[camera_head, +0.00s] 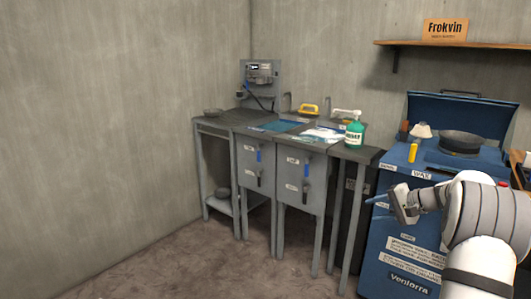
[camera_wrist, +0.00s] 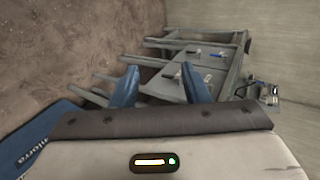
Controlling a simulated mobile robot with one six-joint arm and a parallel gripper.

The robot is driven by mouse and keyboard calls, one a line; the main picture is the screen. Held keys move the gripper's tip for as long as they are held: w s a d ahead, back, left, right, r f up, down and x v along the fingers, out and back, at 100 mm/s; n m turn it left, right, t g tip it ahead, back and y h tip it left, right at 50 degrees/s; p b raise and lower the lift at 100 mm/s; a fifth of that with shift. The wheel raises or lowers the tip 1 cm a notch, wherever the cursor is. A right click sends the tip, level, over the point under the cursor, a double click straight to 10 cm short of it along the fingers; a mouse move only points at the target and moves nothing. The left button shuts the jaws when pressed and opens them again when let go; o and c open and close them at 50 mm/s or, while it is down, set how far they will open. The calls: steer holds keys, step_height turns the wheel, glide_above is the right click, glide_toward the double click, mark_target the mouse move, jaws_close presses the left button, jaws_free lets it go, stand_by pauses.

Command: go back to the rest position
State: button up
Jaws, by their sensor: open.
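My gripper (camera_head: 378,201) is at the right in the head view, held in the air in front of the blue machine (camera_head: 402,262). Its two blue fingers (camera_wrist: 160,84) are apart and empty in the wrist view, with floor and the grey cabinet showing beyond them. My white and grey arm reaches in from the right edge.
On the blue machine stand a dark round pan (camera_head: 460,142) and a yellow item (camera_head: 412,153). A wooden shelf (camera_head: 480,43) hangs above. The floor (camera_head: 200,262) at left is clear.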

steer(key=s+a+r+n+g+h+p, duration=0.4)
steer(key=s+a+r+p, duration=0.5)
steer(key=s+a+r, duration=0.65)
steer(key=s+a+r+n+h+p, duration=0.2)
steer(key=s+p, duration=0.3)
steer(key=s, duration=0.6)
steer(key=s+a+r+n+h+p, duration=0.2)
steer(key=s+p, duration=0.3)
steer(key=s, duration=0.6)
steer(key=shift+s+g+h, duration=0.35)
steer(key=shift+g+h, duration=0.05)
steer(key=shift+c, duration=0.3)
